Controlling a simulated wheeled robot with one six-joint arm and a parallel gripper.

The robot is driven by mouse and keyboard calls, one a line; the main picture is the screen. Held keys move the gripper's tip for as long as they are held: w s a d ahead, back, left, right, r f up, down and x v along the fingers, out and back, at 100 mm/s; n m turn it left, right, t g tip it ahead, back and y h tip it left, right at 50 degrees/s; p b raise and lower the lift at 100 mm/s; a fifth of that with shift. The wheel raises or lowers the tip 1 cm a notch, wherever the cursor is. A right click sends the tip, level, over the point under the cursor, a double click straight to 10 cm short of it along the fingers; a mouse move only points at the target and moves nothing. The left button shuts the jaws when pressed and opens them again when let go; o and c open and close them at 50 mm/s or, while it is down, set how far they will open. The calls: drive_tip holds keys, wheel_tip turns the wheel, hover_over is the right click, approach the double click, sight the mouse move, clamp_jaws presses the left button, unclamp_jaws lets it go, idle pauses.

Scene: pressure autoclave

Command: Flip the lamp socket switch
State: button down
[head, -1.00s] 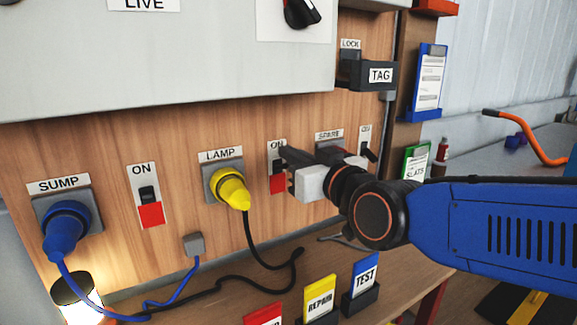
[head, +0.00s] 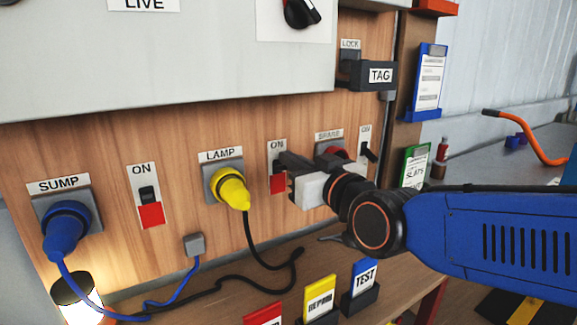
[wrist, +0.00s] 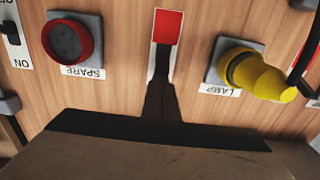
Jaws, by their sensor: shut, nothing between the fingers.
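The yellow plug (head: 229,187) sits in the socket under the LAMP label (head: 221,155). Just right of it is a white switch plate (head: 277,146) marked ON, with a red patch (head: 278,184) low on it. My gripper (head: 284,163) is shut and empty, its tips at this plate, hiding the switch's rocker. In the wrist view, which is upside down, the shut fingers (wrist: 160,98) reach the plate below the red patch (wrist: 167,27). The yellow plug (wrist: 255,75) is beside them. I cannot tell whether the tips touch the rocker.
The SUMP socket holds a blue plug (head: 68,228), with its own ON switch (head: 149,195) beside it. The red SPARE socket (wrist: 71,40) and its switch (head: 367,150) are close by my gripper's other side. Black and blue cables and upright cards (head: 320,295) occupy the bench below.

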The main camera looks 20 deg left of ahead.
drive_tip(key=shift+f, duration=1.25)
drive_tip(key=shift+s+d+r, duration=0.1)
drive_tip(key=r+v, duration=0.1)
drive_tip(key=v, duration=0.7)
drive_tip(key=shift+s+d, duration=0.25)
drive_tip(key=shift+d, duration=0.05)
idle(0.8)
drive_tip(key=shift+w+d, duration=0.1)
